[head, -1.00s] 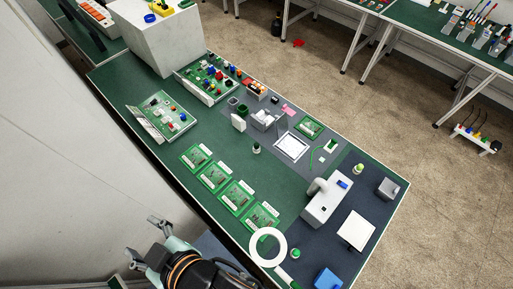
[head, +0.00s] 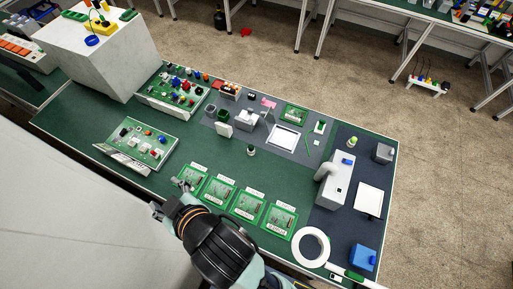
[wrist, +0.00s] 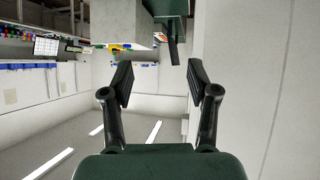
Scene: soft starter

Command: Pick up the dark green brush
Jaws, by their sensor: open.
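My gripper (head: 170,198) is in the head view at the near edge of the green bench, left of the row of green boards. In the wrist view my gripper (wrist: 160,85) is open, its two black fingers wide apart with nothing between them. I cannot pick out the dark green brush for certain. A thin green item (head: 308,149) lies on the grey mat right of the white frame, too small to identify. It is well away from my gripper.
Several green circuit boards (head: 248,204) lie along the near edge. A white ring (head: 311,262) lies at the front right. A large pale block (head: 100,62) stands at back left.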

